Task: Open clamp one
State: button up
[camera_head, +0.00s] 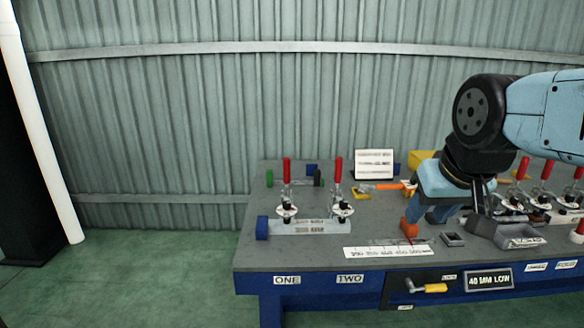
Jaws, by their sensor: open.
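Clamp one (287,190) is the left of two toggle clamps on a pale block (310,227) at the bench's left end, above the label "ONE" (287,280). Its red handle stands upright. Clamp two (340,190) stands just to its right, also with its red handle upright, above the label "TWO" (350,279). My gripper (424,216) is light blue with an orange tip. It points down over the middle of the bench, well to the right of both clamps and apart from them. It is open, with nothing visible in it. My arm hides part of the bench behind it.
More red-handled clamps (545,185) stand at the right. A white sign (375,164), an orange-handled tool (385,187), a printed strip (388,252) and a small tray (519,236) are on the bench (290,252). A yellow-handled crank (430,288) sticks out in front. The floor at left is clear.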

aim_at(287, 162)
jog(key=i, duration=0.85)
jog(key=u, duration=0.05)
